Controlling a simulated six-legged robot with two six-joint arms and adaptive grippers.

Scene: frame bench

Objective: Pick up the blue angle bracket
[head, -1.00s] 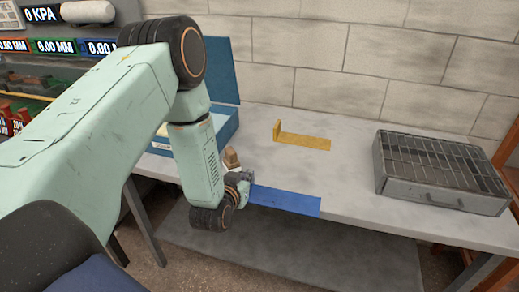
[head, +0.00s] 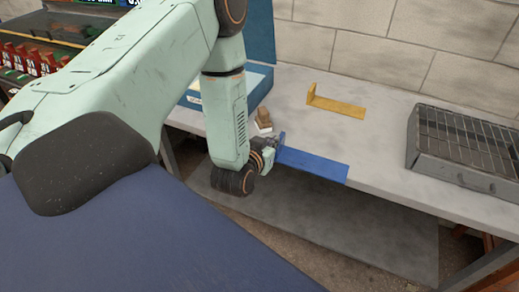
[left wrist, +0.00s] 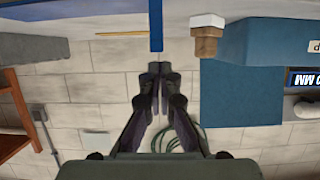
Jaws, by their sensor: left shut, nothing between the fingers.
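The blue angle bracket (head: 315,166) lies along the front edge of the bench, its long flat leg running to the right and its short upright leg at the left end. In the left wrist view, which looks upside down, the upright leg (left wrist: 156,25) is a narrow blue strip straight ahead of the fingertips. My left gripper (head: 275,147) is at the bracket's left end. In the left wrist view its fingers (left wrist: 160,68) are together and hold nothing. Whether the fingertips touch the bracket, I cannot tell. My right gripper is not in view.
A yellow angle bracket (head: 338,107) lies farther back on the bench (head: 385,150). A wooden-handled stamp (head: 263,120) stands beside the open blue case (head: 258,87), left of the bracket. A grey grill-topped box (head: 465,150) stands at the right. Bare bench lies between.

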